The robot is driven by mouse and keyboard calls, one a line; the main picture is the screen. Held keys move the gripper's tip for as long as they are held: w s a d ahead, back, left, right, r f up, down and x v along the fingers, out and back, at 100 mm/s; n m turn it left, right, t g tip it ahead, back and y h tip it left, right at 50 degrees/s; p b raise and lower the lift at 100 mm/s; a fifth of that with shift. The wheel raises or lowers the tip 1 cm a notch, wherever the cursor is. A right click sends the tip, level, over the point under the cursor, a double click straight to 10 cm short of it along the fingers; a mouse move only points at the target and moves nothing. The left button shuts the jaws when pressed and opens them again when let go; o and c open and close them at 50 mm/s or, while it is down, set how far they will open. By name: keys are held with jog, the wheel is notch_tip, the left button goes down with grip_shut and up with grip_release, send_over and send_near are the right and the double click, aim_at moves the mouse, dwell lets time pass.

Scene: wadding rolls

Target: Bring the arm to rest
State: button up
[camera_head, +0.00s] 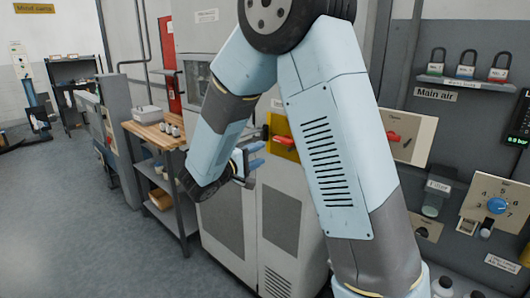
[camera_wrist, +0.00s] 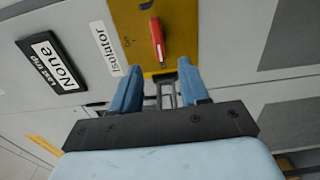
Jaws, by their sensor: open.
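My arm shows large in the head view, bent high in front of a grey cabinet. My gripper (camera_head: 250,165) is at its end, in front of the cabinet and just left of a yellow isolator plate with a red handle (camera_head: 284,141). In the wrist view my gripper (camera_wrist: 160,82) has its two blue fingers apart with nothing between them. Beyond the fingertips are the yellow plate (camera_wrist: 178,22) and its red handle (camera_wrist: 157,38). The handle looks clear of the fingers. How far the fingertips are from the cabinet is hard to tell.
The grey cabinet (camera_head: 280,220) stands close behind the gripper. A wooden-topped bench (camera_head: 155,133) with small items is on its left. A wall panel with padlocks (camera_head: 465,67) and a blue knob (camera_head: 496,205) is at right. The floor at left (camera_head: 70,230) is open.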

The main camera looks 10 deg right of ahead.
jog(key=shift+s+a, duration=0.25)
jog(key=shift+a, duration=0.05)
jog(key=s+d+r+m+g+y, duration=0.2)
jog(key=s+d+g, duration=0.2)
jog(key=s+d, duration=0.35)
jog(key=s+d+r+m+g+y, duration=0.2)
jog(key=s+d+m+g, duration=0.1)
jog(key=s+d+g, duration=0.4)
jog(key=s+a+r+m+t+y, duration=0.1)
jog(key=s+a+r+t+y, duration=0.1)
jog(key=s+y, duration=0.3)
jog(key=s+a+r+m+t+y, duration=0.1)
jog(key=s+t+y, duration=0.3)
jog(key=s, duration=0.5)
jog(key=shift+s+a+r+y, duration=0.2)
jog(key=shift+a+r+y, duration=0.35)
jog(key=shift+y, duration=0.25)
jog(key=shift+a+f, duration=0.1)
jog(key=shift+a, duration=0.05)
